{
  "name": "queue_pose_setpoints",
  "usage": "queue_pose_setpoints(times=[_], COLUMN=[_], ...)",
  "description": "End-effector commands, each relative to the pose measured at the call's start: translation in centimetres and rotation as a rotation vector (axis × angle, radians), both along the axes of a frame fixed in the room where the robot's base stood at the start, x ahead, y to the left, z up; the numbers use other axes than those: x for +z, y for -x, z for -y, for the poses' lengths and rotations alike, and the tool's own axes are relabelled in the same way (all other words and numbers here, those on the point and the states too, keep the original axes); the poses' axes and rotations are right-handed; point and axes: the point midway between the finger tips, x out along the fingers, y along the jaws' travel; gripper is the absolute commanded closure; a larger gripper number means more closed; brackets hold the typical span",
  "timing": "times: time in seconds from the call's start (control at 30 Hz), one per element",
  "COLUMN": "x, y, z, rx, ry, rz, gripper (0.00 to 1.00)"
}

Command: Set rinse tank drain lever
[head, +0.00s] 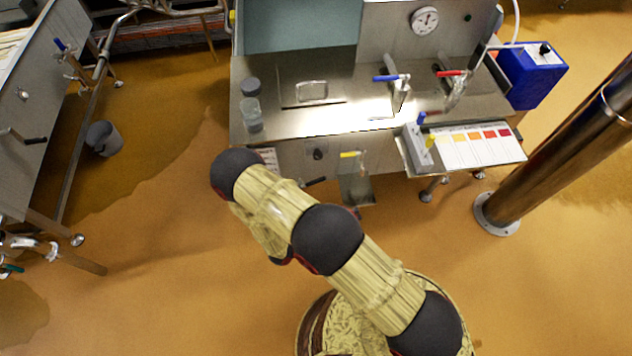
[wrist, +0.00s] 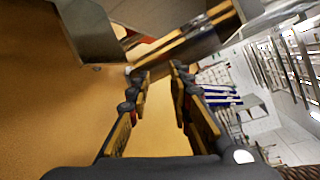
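A steel sink unit (head: 345,95) stands at the top middle of the head view. Its front panel carries a small black-handled lever (head: 316,182), pointing out to the right, and a dark round knob (head: 317,154). A yellow-handled valve (head: 351,154) sits to their right. I cannot tell for sure which one is the rinse tank drain lever. My arm crosses in front of the unit, and my gripper is hidden in the head view. In the wrist view my gripper (wrist: 158,78) has its two fingers apart, with nothing seen between them. A metal edge lies beyond the fingertips.
Blue (head: 390,78) and red (head: 449,73) tap handles stand on the unit. A sloped shelf with a colour chart (head: 475,148) juts out at right, near a thick steel post (head: 560,140). A blue box (head: 535,75) is behind. Open floor lies left, with a grey bucket (head: 103,138).

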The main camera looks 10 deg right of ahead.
Motion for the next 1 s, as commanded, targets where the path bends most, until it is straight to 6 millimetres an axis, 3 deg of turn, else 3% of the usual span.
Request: queue_pose_setpoints(times=[0.2,0.37,0.5,0.63,0.8,1.0], x=[-5.2,-7.6,-7.3,-6.6,-5.7,-5.8], y=[-2.6,-5.7,-9.3,-11.1,-11.4,-12.4], z=[-1.6,-4.6,-8.9,-11.7,-12.4,-11.8], rx=[0.302,0.516,0.667,0.755,0.766,0.760], ry=[0.205,0.372,0.517,0.665,0.800,0.822], rz=[-0.250,-0.394,-0.457,-0.517,-0.602,-0.630], gripper=[0.79,0.79,0.79,0.79,0.79,0.79])
